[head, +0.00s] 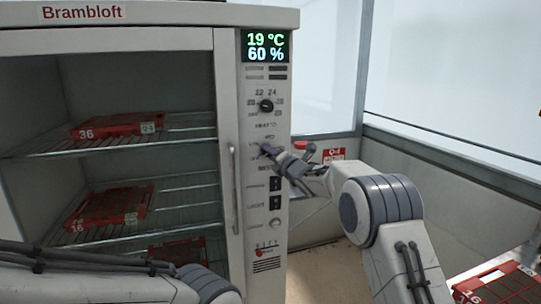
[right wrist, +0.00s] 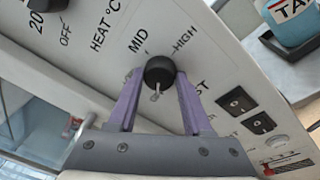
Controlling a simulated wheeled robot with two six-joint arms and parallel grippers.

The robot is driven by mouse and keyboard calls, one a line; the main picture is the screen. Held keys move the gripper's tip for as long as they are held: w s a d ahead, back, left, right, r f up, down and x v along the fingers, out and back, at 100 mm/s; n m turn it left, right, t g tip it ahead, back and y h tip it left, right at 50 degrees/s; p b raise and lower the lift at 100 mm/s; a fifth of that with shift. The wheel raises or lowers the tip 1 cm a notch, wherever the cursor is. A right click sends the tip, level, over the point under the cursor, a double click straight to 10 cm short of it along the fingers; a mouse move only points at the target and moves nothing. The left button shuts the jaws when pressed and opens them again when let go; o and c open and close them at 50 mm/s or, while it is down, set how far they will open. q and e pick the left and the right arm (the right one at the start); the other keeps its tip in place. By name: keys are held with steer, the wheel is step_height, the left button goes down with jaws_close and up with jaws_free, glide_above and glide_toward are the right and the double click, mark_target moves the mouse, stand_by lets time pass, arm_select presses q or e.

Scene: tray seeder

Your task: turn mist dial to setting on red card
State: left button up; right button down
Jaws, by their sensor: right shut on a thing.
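The black mist dial (right wrist: 158,70) is on the white control panel of the cabinet, with MID and HIGH printed beyond it in the right wrist view. My right gripper (right wrist: 156,82) has its two purple fingers shut on the dial, one on each side. A pale mark shows on the dial's near side; I cannot tell for sure which setting it points at. In the head view my right gripper (head: 272,153) largely hides the dial. A small red and white card (head: 333,154) is behind my right wrist; its writing is too small to read. My left gripper is out of view.
The heat dial (head: 266,105) is above, under a display (head: 265,48) reading 19 °C and 60 %. Switches (head: 275,184) sit below. The door handle (head: 236,185) is close on the left. Red trays (head: 118,124) rest on the wire shelves. Another red tray (head: 500,285) is at lower right.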

steer(key=m+t+h+b, duration=0.1)
steer(key=m+b, duration=0.1)
steer(key=m, duration=0.5)
steer(key=m+t+h+b, duration=0.1)
steer(key=m+b, duration=0.2)
steer(key=m, duration=0.5)
steer(key=m+b, duration=0.3)
steer(key=m, duration=0.5)
steer(key=shift+s+a+f+t+h, duration=0.1)
steer(key=shift+a+f+t+h, duration=0.15)
steer(key=shift+t+h, duration=0.15)
steer(key=m+h, duration=0.1)
steer(key=m, duration=0.3)
steer(key=shift+r, duration=0.1)
steer(key=shift+m+h, duration=0.4)
steer(key=shift+m, duration=1.4)
steer(key=shift+a, duration=0.1)
steer(key=shift+c, duration=1.6)
jaws_free()
